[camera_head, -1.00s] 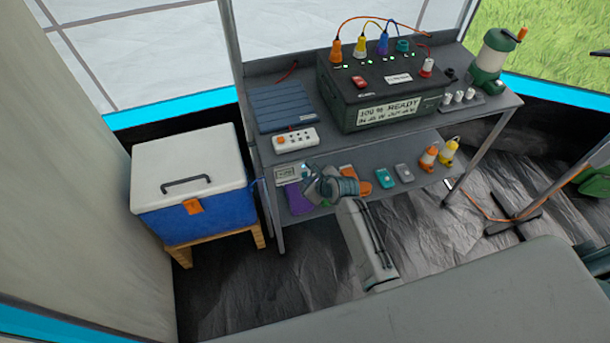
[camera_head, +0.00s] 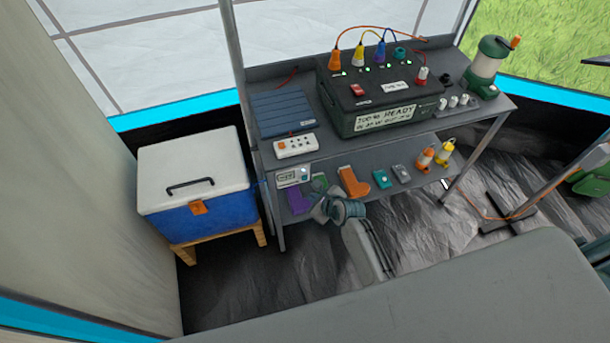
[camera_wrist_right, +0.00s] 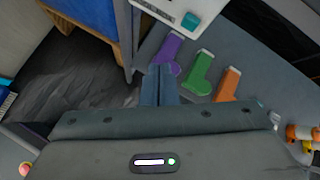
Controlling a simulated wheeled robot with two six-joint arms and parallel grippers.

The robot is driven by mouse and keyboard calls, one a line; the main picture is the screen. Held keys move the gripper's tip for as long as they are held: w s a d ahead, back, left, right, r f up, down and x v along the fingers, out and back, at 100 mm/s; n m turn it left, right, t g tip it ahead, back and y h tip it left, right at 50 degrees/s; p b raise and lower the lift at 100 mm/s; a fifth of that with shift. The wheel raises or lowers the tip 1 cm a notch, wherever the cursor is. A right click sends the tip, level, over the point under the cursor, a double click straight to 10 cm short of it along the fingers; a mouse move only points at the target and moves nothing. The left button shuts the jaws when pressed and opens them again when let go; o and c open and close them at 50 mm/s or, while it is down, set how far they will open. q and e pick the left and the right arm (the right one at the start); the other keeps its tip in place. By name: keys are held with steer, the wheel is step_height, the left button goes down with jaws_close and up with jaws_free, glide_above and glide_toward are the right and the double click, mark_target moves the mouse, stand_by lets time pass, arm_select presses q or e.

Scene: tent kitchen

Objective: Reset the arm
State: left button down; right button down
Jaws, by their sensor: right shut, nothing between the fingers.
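My right arm (camera_head: 362,250) reaches up from the lower middle of the head view. Its gripper (camera_head: 318,190) is in front of the lower shelf's front edge, near a purple sock-shaped item (camera_head: 299,201) and a green one (camera_head: 320,183). In the right wrist view the two fingers (camera_wrist_right: 160,84) are together and empty. My left gripper is not in view.
A metal rack (camera_head: 390,145) holds a dark power box (camera_head: 385,105) above. Its lower shelf carries a white meter (camera_head: 292,177), the orange sock-shaped item (camera_head: 352,182) and small lamps (camera_head: 425,157). A blue cooler (camera_head: 205,215) stands left. A grey surface (camera_head: 400,290) fills the foreground.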

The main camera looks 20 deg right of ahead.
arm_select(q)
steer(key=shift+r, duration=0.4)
arm_select(e)
steer(key=shift+s, duration=0.55)
steer(key=s+d+f+n+g+h, duration=0.1)
steer(key=s+d+f+n+g, duration=0.15)
steer(key=s+f+n, duration=0.55)
steer(key=s+d+f+n+g+h, duration=0.1)
steer(key=s+d+f+n, duration=0.35)
steer(key=s+f, duration=0.65)
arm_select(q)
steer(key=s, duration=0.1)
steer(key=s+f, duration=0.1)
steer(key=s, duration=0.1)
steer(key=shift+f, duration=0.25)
arm_select(e)
steer(key=s+d+f+n+g, duration=0.1)
steer(key=s+f+n, duration=0.3)
steer(key=s, duration=0.4)
steer(key=s+d+f+n+g+h, duration=0.1)
steer(key=s+d+f+n, duration=0.2)
steer(key=s+n, duration=0.3)
steer(key=s+d+f+n+g+h, duration=0.1)
steer(key=s+f+n, duration=0.4)
steer(key=s, duration=0.6)
steer(key=shift+s+d+g, duration=0.4)
steer(key=shift+d+g, duration=0.05)
steer(key=shift+d, duration=0.55)
steer(key=shift+f, duration=0.1)
